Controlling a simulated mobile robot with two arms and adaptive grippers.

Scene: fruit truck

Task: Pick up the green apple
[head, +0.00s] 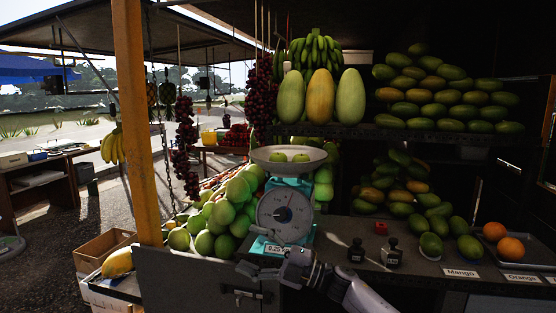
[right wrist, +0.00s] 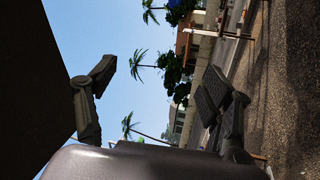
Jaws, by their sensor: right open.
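Two small green round fruits that look like green apples (head: 279,157) (head: 301,157) lie in the shallow metal pan (head: 262,156) on top of a turquoise dial scale (head: 286,215). My right gripper (head: 243,281) is in front of and below the scale, by the grey front panel of the stall. It points left, well below the pan. In the right wrist view its two fingers (right wrist: 158,82) are spread apart with nothing between them. No apple shows in that view. My left gripper is not in view.
Green mangoes (head: 220,215) are piled left of the scale. A yellow post (head: 137,120) stands further left. Dark small weights (head: 356,251) and oranges (head: 510,247) are on the counter at right. A shelf (head: 410,134) with melons and mangoes is behind.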

